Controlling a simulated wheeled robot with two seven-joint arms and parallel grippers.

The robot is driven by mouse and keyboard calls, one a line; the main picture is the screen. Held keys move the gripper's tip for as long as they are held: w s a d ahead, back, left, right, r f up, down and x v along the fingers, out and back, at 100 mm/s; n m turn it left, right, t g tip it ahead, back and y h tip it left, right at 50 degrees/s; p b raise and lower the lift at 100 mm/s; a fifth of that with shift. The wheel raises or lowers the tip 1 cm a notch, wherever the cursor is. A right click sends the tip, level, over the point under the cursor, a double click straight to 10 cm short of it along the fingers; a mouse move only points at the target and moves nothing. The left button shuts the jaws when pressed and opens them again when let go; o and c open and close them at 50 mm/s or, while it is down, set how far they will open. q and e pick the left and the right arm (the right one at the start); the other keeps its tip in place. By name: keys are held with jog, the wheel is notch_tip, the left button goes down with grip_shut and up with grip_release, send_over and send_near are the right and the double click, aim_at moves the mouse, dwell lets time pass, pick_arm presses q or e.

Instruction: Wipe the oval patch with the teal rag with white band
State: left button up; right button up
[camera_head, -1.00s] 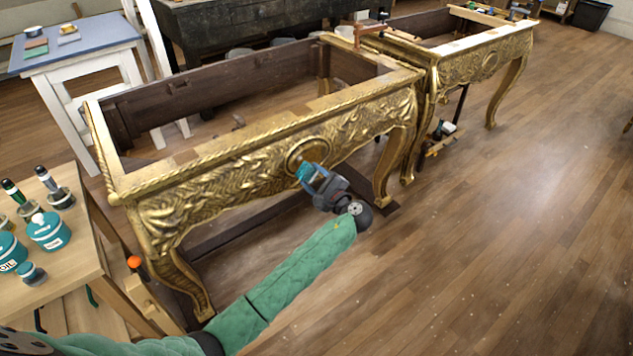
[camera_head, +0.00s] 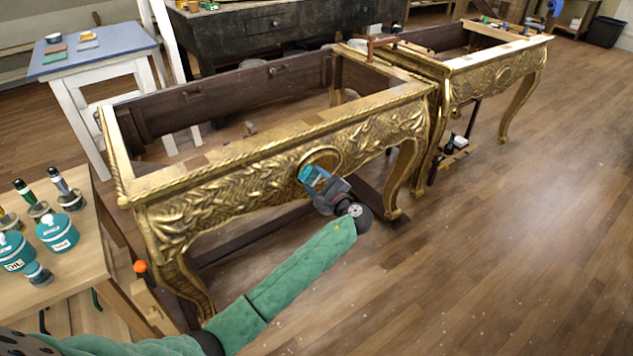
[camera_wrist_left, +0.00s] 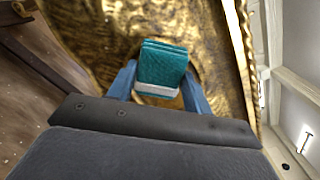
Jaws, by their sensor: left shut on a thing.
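My left gripper (camera_head: 318,186) is shut on the teal rag (camera_head: 311,176), in front of the carved gilt front of the nearer console. In the left wrist view the folded teal rag (camera_wrist_left: 162,66) with its white band (camera_wrist_left: 156,90) sits between the blue fingers (camera_wrist_left: 158,92), against or very near the gilt surface; I cannot tell if they touch. The oval patch (camera_head: 325,157) is a raised-rim medallion at the middle of the front. The rag is at its lower left part and the gripper hides some of it. My right gripper is not in view.
The gilt console (camera_head: 215,178) has an open frame top, with a second one (camera_head: 490,75) beyond it. A wooden bench (camera_head: 70,290) with teal tins and bottles stands at left. A blue-topped table (camera_head: 95,55) is behind. The floor at right is clear.

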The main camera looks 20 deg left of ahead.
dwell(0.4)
pick_arm(q)
jog(key=shift+w+a, duration=0.2)
jog(key=shift+a, duration=0.05)
jog(key=shift+w+a, duration=0.2)
jog(key=shift+a, duration=0.1)
jog(key=shift+w+a, duration=0.2)
jog(key=shift+a, duration=0.05)
dwell(0.5)
